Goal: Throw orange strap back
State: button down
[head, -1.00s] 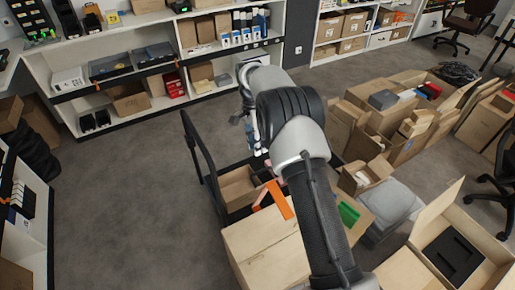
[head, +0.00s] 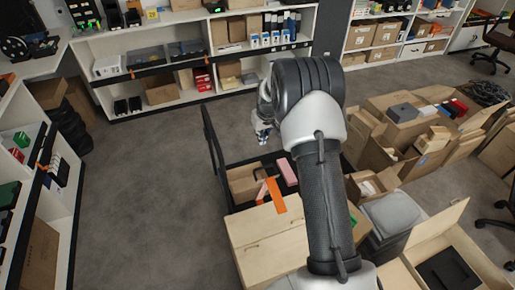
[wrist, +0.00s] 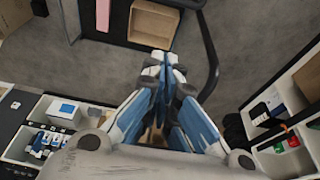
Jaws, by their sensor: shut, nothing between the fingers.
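The orange strap (head: 276,196) shows in the head view as a bent strip. It hangs at the near edge of the black cart, where the pale carton (head: 262,238) stands. My gripper (head: 264,137) is beyond the strap, over the floor behind the cart, and apart from it. In the wrist view my blue-and-white gripper fingers (wrist: 163,68) are together with nothing between them. The strap cannot be made out for certain in the wrist view.
The black cart holds an open brown box (head: 243,184) and a pink item (head: 287,172); its handle (head: 213,150) stands on the left. Opened cartons (head: 425,135) crowd the right. Shelves (head: 200,62) line the back. The floor (head: 150,190) at left is clear.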

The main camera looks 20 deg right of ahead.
notch_tip(320, 180, down, 11)
jog(key=s+b, duration=0.1)
jog(key=b, duration=0.1)
jog(key=shift+b, duration=0.35)
jog(key=shift+f, duration=0.1)
